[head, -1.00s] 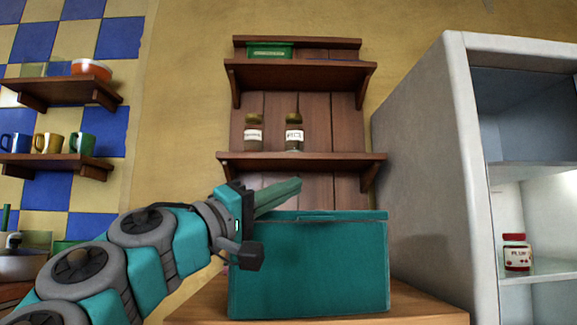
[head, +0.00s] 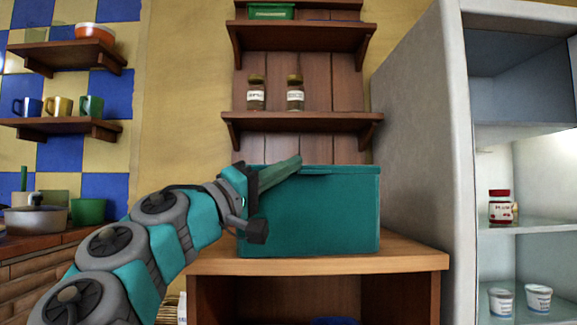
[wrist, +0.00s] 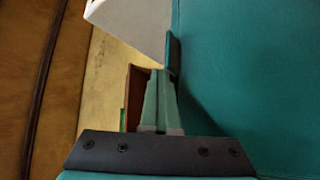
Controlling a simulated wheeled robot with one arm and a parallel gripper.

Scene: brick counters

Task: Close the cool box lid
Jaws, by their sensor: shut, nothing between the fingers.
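The cool box (head: 310,215) is a teal box on a wooden counter, seen from its side in the head view. Its lid (head: 345,170) shows as a thin teal strip along the top edge. It looks flat, but I cannot tell for sure whether it is fully shut. My gripper (head: 298,161) is at the box's upper left, its green-grey fingers shut and empty, reaching over the top edge. In the wrist view the fingers (wrist: 158,75) lie beside a large teal surface of the box (wrist: 250,80); contact is unclear.
A grey fridge (head: 425,120) with open shelves stands right of the box. Wooden shelves with two spice jars (head: 295,93) hang behind and above it. The counter (head: 410,250) right of the box is bare.

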